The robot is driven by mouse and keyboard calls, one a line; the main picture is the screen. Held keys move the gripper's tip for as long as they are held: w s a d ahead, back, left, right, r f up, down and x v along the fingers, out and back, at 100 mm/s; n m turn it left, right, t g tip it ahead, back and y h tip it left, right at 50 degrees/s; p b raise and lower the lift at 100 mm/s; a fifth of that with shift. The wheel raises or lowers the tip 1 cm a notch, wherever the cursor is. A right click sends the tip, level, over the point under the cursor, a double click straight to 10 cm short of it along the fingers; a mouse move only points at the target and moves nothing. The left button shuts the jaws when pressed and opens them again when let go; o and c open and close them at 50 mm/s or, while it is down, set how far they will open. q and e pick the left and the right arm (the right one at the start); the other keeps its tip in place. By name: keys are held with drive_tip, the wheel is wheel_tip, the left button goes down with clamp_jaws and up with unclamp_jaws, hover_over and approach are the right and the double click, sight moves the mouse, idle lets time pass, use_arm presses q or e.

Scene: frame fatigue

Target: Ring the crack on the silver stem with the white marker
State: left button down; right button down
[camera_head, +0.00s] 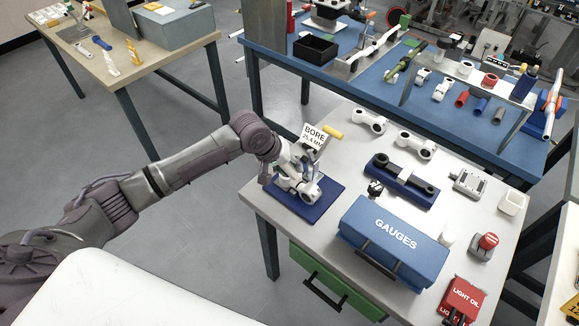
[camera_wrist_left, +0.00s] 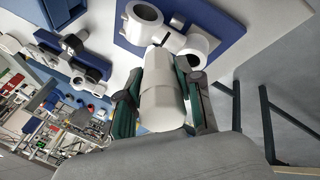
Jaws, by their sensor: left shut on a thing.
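My left gripper (camera_head: 288,172) is over the blue mat at the left end of the grey table. In the left wrist view its fingers (camera_wrist_left: 160,100) are shut on a thick white cylinder with a narrower end, which looks like the white marker (camera_wrist_left: 162,103). A pale silver stem (camera_head: 311,191) with round clamp ends lies on the mat; it also shows in the left wrist view (camera_wrist_left: 196,48). The narrow end of the marker is close to the stem; I cannot tell whether they touch. No crack can be made out. My right gripper is not in view.
A "BORE 25.4 MM" sign (camera_head: 314,137) stands behind the blue mat (camera_head: 322,204). Bare tabletop lies left of the box.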

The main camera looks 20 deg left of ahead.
use_arm(q)
drive_tip(key=shift+f, duration=0.25)
idle(0.5)
drive_tip(key=shift+f, duration=0.45)
idle(0.3)
idle(0.7)
drive_tip(key=shift+f+p, duration=0.1)
drive_tip(key=shift+p, duration=0.25)
idle(1.4)
wheel_tip(320, 180, up, 7)
drive_tip(key=p, duration=0.8)
idle(0.5)
